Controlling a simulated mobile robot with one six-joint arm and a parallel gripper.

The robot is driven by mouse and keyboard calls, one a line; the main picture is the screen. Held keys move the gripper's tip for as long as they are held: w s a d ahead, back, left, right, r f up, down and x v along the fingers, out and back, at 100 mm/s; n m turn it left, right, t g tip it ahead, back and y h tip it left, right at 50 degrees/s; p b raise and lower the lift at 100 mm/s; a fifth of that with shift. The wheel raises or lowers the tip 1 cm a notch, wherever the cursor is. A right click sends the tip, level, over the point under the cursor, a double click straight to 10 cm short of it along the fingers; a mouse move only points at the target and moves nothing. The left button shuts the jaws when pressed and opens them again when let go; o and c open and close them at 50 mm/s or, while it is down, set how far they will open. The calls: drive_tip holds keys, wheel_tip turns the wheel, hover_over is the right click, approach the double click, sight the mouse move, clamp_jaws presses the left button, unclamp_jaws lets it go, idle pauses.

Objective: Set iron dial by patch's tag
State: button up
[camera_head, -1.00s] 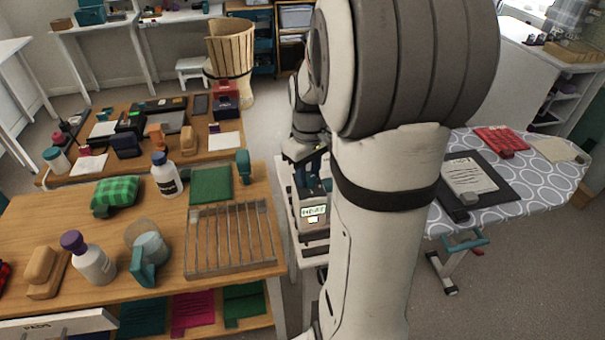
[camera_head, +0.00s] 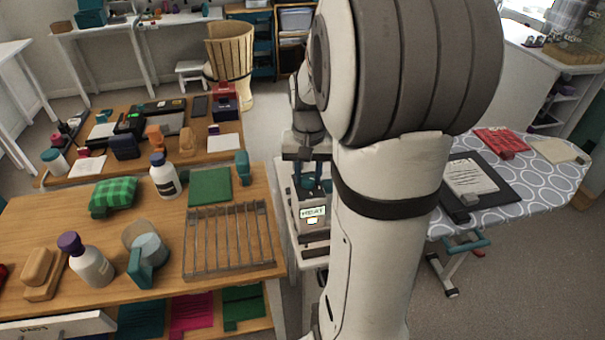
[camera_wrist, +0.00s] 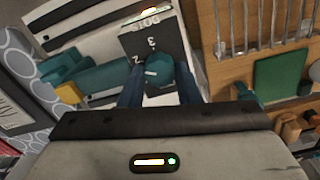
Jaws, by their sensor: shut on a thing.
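The iron's control box, grey with a lit "HEAT" display (camera_head: 312,212), stands on a narrow white stand in the head view, partly behind my arm. In the wrist view its dark face (camera_wrist: 145,42) carries the marks "DOTS", "3" and "2". A round teal dial knob (camera_wrist: 158,72) with a pale mark sits on that face. My gripper (camera_wrist: 160,84) is shut on the knob, one finger on each side. In the head view my gripper (camera_head: 311,183) is small above the box. A green plaid patch (camera_head: 115,194) lies on the left table; I cannot read any tag on it.
The ironing board (camera_head: 535,185) at right carries a dark mat (camera_head: 490,196) with a written sheet and a red cloth (camera_head: 500,140). A teal-handled thing (camera_wrist: 95,78) lies beside the box.

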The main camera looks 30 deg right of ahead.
sight(308, 177)
idle(0.4)
drive_tip(key=o, duration=1)
wheel_tip(308, 177, up, 8)
drive_tip(key=shift+f, duration=0.1)
idle(0.5)
drive_tip(key=s+a+f+n+t, duration=0.1)
drive_tip(key=s+a+n, duration=0.1)
drive_tip(key=s+a, duration=0.2)
drive_tip(key=s+a+f+n+t, duration=0.1)
drive_tip(key=s+a+n, duration=0.1)
drive_tip(key=s+a, duration=0.2)
drive_tip(key=s+a+f+n, duration=0.1)
drive_tip(key=s+a, duration=0.3)
drive_tip(key=a, duration=0.1)
drive_tip(key=shift+s+a+n+t, duration=0.35)
drive_tip(key=shift+s+n+t, duration=0.05)
